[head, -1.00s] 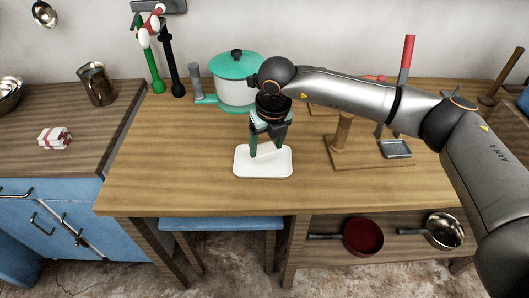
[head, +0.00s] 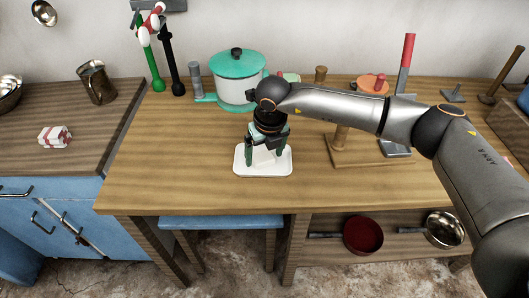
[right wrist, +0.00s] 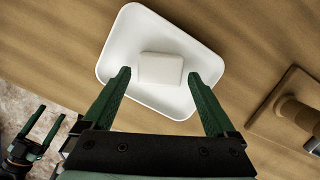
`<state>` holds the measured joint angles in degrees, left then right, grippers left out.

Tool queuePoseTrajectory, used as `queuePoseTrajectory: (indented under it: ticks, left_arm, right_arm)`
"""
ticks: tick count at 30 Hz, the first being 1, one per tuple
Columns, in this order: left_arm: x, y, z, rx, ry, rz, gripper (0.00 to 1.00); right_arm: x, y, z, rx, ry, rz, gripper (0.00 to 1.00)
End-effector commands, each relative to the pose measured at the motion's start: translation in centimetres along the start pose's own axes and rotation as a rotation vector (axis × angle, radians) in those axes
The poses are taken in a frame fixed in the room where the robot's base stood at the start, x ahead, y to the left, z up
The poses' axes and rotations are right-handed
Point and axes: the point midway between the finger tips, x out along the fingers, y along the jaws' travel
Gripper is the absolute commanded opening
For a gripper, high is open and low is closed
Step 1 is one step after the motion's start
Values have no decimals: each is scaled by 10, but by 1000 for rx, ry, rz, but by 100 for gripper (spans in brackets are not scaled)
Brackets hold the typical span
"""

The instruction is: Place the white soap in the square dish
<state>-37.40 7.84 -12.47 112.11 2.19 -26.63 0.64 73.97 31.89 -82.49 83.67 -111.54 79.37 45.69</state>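The white soap (right wrist: 161,67) is a small rounded block. In the right wrist view it lies inside the white, shallow, round-cornered dish (right wrist: 125,40), near its middle. The dish (head: 241,170) also shows in the head view, on the wooden table. My right gripper (head: 265,163) is over the dish, fingers pointing down. In the right wrist view its two green fingers (right wrist: 159,75) are open, one on each side of the soap, with gaps between. My left gripper (right wrist: 50,113) shows at the lower left of the right wrist view, open and empty; it is outside the head view.
A pot with a teal lid (head: 237,66) stands behind the dish. A wooden stand (head: 350,150) is to the right. A striped red and white packet (head: 54,137) lies on the left counter. The table front left of the dish is clear.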

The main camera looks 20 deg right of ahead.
Motion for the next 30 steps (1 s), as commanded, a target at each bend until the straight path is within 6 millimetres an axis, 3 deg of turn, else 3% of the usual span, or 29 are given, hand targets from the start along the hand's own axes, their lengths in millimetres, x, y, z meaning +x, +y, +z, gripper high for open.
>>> queuePoseTrajectory:
  ticks: [13, 24, 30]
  left_arm:
    - [-3, 1, -6, 0, 12, 1, 74]
    - [-1, 1, -2, 0, 6, 1, 74]
    - [-1, 1, 0, -1, 2, 1, 74]
  right_arm:
    - [-10, 0, 1, 0, -2, 1, 100]
    - [-86, 0, 2, -1, -4, 1, 100]
    - [-115, 0, 1, 0, -2, 0, 100]
